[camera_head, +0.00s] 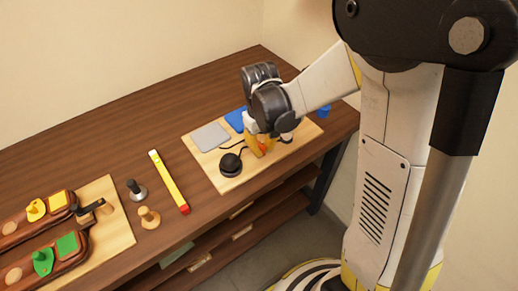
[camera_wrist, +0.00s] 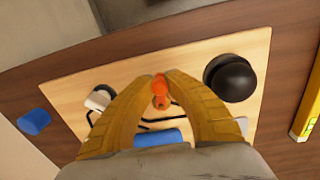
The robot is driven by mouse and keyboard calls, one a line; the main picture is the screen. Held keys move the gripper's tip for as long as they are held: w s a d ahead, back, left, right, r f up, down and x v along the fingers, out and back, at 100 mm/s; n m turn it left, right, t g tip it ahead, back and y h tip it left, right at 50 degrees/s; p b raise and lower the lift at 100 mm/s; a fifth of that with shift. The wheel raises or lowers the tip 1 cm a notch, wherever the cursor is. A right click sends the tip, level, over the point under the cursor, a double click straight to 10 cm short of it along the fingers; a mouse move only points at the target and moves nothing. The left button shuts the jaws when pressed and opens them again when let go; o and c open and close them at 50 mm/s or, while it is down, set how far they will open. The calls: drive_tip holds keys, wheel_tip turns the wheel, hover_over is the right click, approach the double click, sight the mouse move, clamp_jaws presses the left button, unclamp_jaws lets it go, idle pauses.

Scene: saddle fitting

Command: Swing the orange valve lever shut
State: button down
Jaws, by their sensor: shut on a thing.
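The orange valve lever (camera_wrist: 160,88) shows in the wrist view between the tips of my gripper (camera_wrist: 160,92). The yellow fingers are closed in on it from both sides, and their lower parts hide some of the board beneath. In the head view my gripper (camera_head: 262,147) points down over the light wooden board (camera_head: 228,183). A small bit of orange shows by the fingertips there. The valve body under the lever is mostly hidden, so I cannot tell the lever's angle to its pipe.
On the board are a black round knob (camera_head: 230,164), a grey pad (camera_head: 210,137), a blue pad (camera_head: 236,119) and a dark cable. A blue cup-like piece (camera_wrist: 34,122) lies beside the board.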

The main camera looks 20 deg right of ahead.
sight(265, 147)
drive_tip(key=shift+w+d+n, duration=0.1)
drive_tip(key=shift+d+n, duration=0.35)
drive_tip(key=shift+n, duration=0.65)
drive_tip(key=c, duration=1.3)
unclamp_jaws()
drive_tip(key=shift+d, duration=0.1)
drive_tip(key=shift+c, duration=0.2)
drive_tip(key=shift+r, duration=0.15)
wheel_tip(265, 147, up, 12)
drive_tip(key=shift+a, duration=0.25)
